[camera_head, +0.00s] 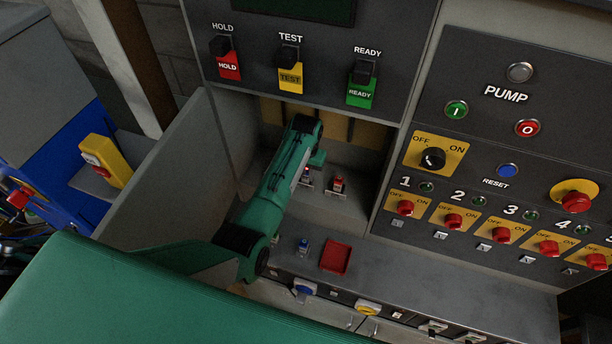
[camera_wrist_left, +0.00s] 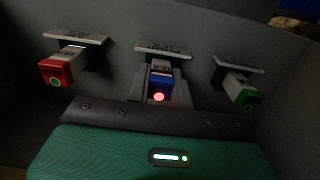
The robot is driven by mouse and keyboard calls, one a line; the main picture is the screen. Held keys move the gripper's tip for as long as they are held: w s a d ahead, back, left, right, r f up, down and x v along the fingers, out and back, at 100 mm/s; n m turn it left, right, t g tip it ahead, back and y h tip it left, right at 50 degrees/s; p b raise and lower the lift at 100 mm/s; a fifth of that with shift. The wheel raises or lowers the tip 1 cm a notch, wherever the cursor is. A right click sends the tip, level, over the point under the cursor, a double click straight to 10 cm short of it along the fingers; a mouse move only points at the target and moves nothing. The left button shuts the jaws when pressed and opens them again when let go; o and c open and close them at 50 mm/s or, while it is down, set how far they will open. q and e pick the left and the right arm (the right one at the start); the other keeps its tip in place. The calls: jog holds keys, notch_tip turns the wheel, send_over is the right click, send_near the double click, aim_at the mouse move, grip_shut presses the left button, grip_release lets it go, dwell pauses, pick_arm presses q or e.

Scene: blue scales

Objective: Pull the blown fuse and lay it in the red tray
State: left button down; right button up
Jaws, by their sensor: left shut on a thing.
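The blown fuse is the blue one with a red light (camera_wrist_left: 160,84), in the middle of three fuses in the left wrist view. My left gripper (camera_head: 307,170) reaches into the recess and is shut on this blue fuse, its grey fingers at either side of it. The fuse is at its socket; I cannot tell if it is fully seated. A red fuse (camera_wrist_left: 56,70) and a green fuse (camera_wrist_left: 240,90), both with green lights, sit to either side. The red tray (camera_head: 335,257) lies empty on the ledge below. My right gripper is out of view.
Another blue fuse (camera_head: 302,245) stands on the ledge (camera_head: 400,268) just left of the tray. A grey side wall (camera_head: 180,165) bounds the recess on the left. Switches and red knobs (camera_head: 453,220) cover the panel at right. A yellow box (camera_head: 105,160) is at far left.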

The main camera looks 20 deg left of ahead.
pick_arm(q)
jog(key=shift+r, duration=0.15)
jog(key=shift+r, duration=2.9)
